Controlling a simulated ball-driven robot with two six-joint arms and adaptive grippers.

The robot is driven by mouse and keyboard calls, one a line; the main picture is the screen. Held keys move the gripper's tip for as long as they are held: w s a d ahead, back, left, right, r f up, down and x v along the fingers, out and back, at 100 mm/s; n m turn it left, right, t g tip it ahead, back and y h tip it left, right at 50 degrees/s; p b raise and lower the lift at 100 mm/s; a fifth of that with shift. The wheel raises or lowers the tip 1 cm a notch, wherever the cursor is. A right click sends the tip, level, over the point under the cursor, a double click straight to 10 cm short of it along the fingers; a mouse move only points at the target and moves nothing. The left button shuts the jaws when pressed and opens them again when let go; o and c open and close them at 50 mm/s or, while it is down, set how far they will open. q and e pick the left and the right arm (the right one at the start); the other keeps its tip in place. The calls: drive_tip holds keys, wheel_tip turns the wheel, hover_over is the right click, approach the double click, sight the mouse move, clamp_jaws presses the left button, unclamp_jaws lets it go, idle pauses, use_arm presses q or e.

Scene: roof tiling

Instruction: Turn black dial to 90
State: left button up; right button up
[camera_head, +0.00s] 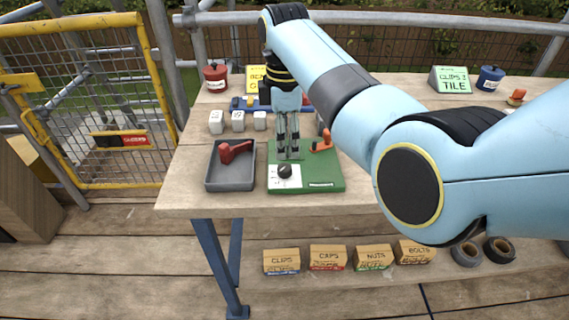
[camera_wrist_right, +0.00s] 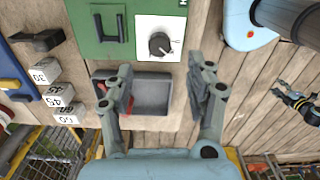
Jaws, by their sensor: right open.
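The black dial (camera_head: 285,171) sits on a white plate (camera_head: 291,183) at the front left of a green board (camera_head: 325,175) on the table. It also shows in the right wrist view (camera_wrist_right: 160,43), with marks around it too small to read. My right gripper (camera_head: 288,152) points down over the green board, just behind the dial in the head view. In the wrist view its two fingers (camera_wrist_right: 156,90) are spread apart with nothing between them, and the dial lies beyond them, untouched.
A grey tray (camera_head: 230,185) with a red-handled piece (camera_head: 235,151) stands left of the board. An orange lever (camera_head: 323,141) is on the board's back right. White number blocks (camera_head: 238,121) stand behind the tray. My right arm covers the table's right side.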

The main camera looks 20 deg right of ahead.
sight(285, 167)
wheel_tip(285, 167, down, 8)
drive_tip(key=shift+r+b, duration=0.25)
drive_tip(key=shift+b, duration=0.25)
clamp_jaws()
